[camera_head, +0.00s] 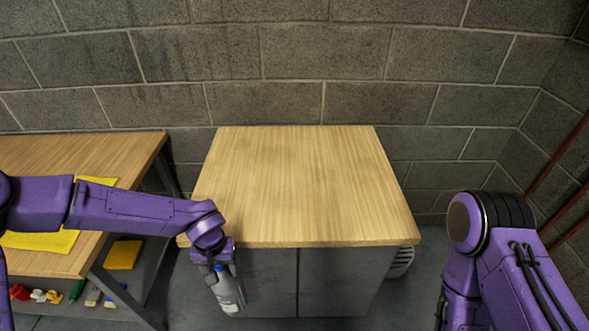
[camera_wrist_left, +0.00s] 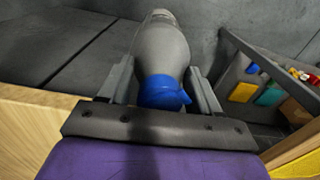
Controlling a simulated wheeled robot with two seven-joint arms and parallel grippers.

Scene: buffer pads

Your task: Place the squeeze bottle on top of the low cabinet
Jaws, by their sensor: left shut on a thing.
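The squeeze bottle (camera_head: 229,291) is grey with a blue cap and hangs from my left gripper (camera_head: 220,262) in the head view. It is in front of the low cabinet's doors, below the level of its top, and looks slightly tilted. In the left wrist view the bottle (camera_wrist_left: 162,50) sits between the two fingers of my left gripper (camera_wrist_left: 160,88), blue cap nearest the camera. The low cabinet (camera_head: 300,185) has a bare wooden top and grey doors. My right arm shows at the right, but its gripper is out of view.
A wooden table (camera_head: 110,150) with yellow cloths (camera_head: 45,240) stands left of the cabinet, with a gap between. Several small items and a yellow pad (camera_head: 123,254) are low beneath it. A block wall (camera_head: 300,60) is behind. Pipes (camera_head: 560,165) run at the right.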

